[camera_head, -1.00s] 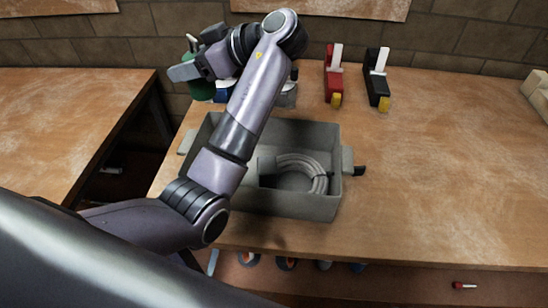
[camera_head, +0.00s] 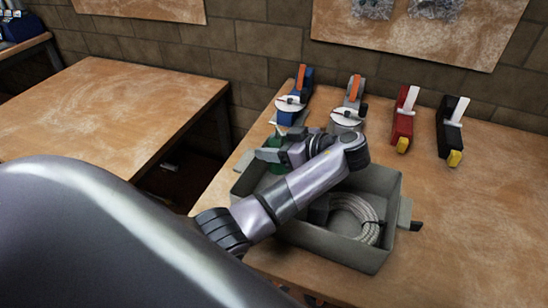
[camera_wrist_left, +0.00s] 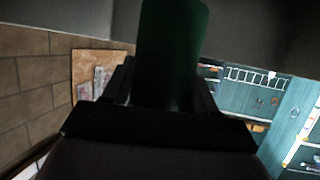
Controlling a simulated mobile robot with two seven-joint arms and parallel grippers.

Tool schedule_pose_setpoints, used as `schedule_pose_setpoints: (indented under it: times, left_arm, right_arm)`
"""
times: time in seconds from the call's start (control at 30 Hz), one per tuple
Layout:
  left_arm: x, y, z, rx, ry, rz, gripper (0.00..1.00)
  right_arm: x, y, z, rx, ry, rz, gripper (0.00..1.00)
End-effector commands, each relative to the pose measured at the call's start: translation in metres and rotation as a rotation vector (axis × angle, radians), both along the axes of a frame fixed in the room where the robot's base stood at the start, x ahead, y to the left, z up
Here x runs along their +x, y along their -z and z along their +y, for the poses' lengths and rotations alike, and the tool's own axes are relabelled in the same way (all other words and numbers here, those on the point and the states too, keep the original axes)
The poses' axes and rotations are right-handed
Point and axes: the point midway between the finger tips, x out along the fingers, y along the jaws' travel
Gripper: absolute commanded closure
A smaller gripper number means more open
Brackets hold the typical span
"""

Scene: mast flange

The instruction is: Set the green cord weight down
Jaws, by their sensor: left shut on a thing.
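The green cord weight (camera_head: 278,142) shows beside my left gripper (camera_head: 270,154), above the back left corner of the grey box. Only part of it shows in the head view, as my gripper and wrist cover the rest. In the left wrist view the green cord weight (camera_wrist_left: 172,50) is a dark green body standing up between the fingers of my left gripper (camera_wrist_left: 165,90). The gripper is shut on it. I cannot tell whether its lower end touches anything. My right gripper is not in view.
The open grey box (camera_head: 340,252) on the workbench (camera_head: 480,225) holds a coiled pale cable (camera_head: 356,218). Blue (camera_head: 287,117), grey (camera_head: 346,120), red (camera_head: 403,125) and black (camera_head: 446,135) tools stand behind it. The bench is clear right of the box. Another table (camera_head: 100,110) stands left across a gap.

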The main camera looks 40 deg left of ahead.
Motion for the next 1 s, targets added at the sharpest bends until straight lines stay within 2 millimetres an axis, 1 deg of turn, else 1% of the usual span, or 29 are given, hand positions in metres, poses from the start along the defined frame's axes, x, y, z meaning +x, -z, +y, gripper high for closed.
schedule_pose_setpoints:
  times: [0.07, 0.13, 0.2, 0.33, 0.63, 1.0]
  left_arm:
    - [0.000, 0.003, 0.000, 0.003, -0.001, -0.002, 0.88]
    - [0.000, 0.011, 0.001, 0.004, -0.002, 0.001, 0.88]
    - [0.000, 0.024, 0.001, 0.005, -0.001, 0.001, 0.88]
    - [0.000, 0.038, 0.001, 0.002, -0.002, -0.001, 0.88]
    - [0.000, 0.040, 0.000, 0.001, -0.002, -0.002, 0.88]
    - [0.000, 0.052, 0.000, 0.000, -0.002, -0.001, 0.88]
  right_arm:
    - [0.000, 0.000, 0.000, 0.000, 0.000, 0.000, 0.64]
    - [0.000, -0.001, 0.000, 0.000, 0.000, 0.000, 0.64]
    - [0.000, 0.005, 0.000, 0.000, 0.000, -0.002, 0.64]
    - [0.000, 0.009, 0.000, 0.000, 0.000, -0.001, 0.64]
    - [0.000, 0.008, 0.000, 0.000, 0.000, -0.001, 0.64]
    - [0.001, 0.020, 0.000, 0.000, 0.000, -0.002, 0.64]
